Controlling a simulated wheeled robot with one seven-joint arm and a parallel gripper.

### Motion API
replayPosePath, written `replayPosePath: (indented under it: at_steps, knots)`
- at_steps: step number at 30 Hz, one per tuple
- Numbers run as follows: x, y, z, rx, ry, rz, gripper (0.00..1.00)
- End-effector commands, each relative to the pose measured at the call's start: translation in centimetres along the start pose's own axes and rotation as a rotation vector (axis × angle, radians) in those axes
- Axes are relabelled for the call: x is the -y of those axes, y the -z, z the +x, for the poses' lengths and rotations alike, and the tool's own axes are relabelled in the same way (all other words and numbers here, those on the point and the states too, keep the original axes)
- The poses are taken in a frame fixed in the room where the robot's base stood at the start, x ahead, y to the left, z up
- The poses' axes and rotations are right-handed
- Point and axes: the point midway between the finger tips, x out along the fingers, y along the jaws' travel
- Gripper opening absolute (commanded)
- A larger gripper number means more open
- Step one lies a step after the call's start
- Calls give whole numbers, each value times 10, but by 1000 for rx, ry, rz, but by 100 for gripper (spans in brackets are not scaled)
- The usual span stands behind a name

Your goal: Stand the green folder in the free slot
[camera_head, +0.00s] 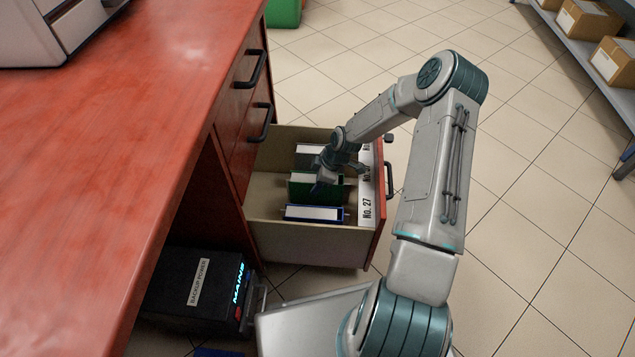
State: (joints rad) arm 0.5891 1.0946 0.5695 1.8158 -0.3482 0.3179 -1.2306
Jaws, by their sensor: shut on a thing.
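The green folder (301,190) is upright inside the open drawer (310,238), between a blue folder and a dark folder. My gripper (323,181) reaches down into the drawer from above and is shut on the green folder near its top. The blue folder (312,213) stands on the near side and the dark folder (310,150) on the far side. White labels (367,195) line the inside of the drawer front; the nearest reads No. 27. The gripper hides part of the green folder, and I cannot tell whether its bottom touches the drawer floor.
The red desk (120,120) fills the left, with closed drawer fronts (247,90) beside the open one. A black backup power box (195,290) sits under the desk. A shelf with cardboard boxes (588,20) stands at the upper right. Tiled floor (540,230) is clear at right.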

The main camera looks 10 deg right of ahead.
Motion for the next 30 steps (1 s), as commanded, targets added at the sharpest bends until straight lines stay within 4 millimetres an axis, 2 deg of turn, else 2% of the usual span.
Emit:
replayPosePath:
  at_steps: [5,6,8,16,19,23,30]
  knots:
    - [0,-1,3,-1,0,1,0]
    - [0,-1,2,0,0,1,49]
    - [0,-1,2,0,0,1,62]
    - [0,-1,2,0,0,1,62]
    - [0,1,-4,0,-1,1,62]
    - [-1,1,-27,0,-3,2,62]
    - [-1,2,-80,0,-3,3,62]
